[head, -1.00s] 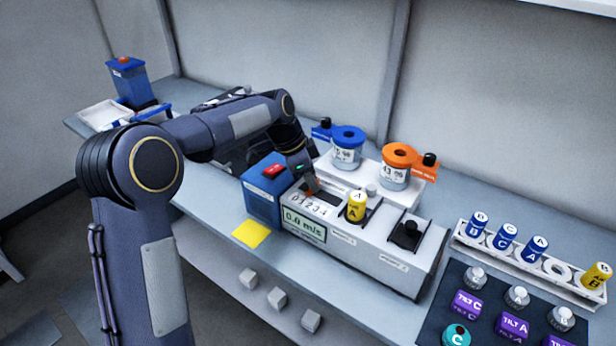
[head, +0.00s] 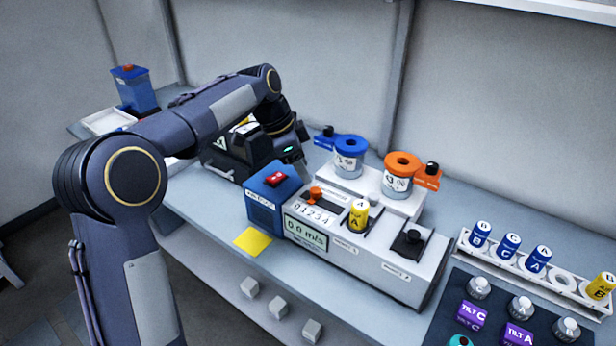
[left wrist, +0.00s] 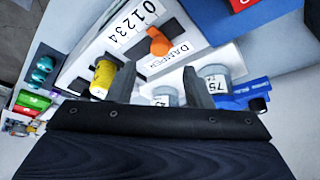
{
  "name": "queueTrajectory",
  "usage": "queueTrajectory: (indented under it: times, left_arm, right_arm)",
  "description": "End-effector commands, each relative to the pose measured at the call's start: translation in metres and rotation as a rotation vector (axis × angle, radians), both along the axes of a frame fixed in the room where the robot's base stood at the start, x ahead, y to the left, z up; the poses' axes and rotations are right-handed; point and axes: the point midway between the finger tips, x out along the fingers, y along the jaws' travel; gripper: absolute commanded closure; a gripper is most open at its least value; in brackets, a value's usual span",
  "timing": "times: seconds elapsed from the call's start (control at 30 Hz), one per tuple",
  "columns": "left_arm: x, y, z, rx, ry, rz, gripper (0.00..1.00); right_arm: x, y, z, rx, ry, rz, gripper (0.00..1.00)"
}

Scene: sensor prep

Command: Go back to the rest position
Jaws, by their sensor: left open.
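My left gripper (head: 298,158) is open and empty, raised above the back of the white console (head: 375,262), behind the blue box with the red switch. In the left wrist view its two fingers (left wrist: 158,84) stand apart with nothing between them. The orange damper knob (head: 316,193) stands on the console beside the 0 1 2 3 4 scale, clear of the fingers. It also shows in the left wrist view (left wrist: 158,42). My right gripper is in neither view.
A yellow vial (head: 358,216) stands in the console. Blue-lidded (head: 349,155) and orange-lidded (head: 398,175) jars stand behind it. A blue box (head: 272,197) adjoins its left end. A vial rack (head: 520,265) is at right. A dark case (head: 235,150) lies behind my left forearm.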

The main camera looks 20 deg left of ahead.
Motion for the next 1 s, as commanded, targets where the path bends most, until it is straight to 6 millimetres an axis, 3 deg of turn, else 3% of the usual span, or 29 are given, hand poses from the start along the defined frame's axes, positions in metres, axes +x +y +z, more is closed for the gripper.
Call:
queueTrajectory:
  times: [0.4, 0.53, 0.67, 0.77, 0.87, 1.0]
  left_arm:
    - [-0.003, 0.003, 0.007, -0.001, 0.001, 0.004, 0.54]
    - [-0.021, 0.011, 0.016, -0.013, 0.003, 0.069, 0.54]
    - [-0.072, 0.028, 0.031, -0.049, 0.017, 0.244, 0.54]
    - [-0.124, 0.039, 0.034, -0.095, 0.034, 0.421, 0.54]
    - [-0.178, 0.045, 0.028, -0.149, 0.053, 0.599, 0.54]
    - [-0.249, 0.044, 0.002, -0.238, 0.083, 0.838, 0.54]
  right_arm:
    - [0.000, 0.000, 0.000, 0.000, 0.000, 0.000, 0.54]
    - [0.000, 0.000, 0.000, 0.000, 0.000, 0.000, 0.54]
    - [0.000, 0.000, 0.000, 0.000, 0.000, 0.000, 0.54]
    - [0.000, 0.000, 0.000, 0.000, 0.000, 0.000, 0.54]
    - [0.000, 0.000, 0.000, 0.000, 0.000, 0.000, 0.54]
    - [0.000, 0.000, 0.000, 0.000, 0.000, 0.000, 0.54]
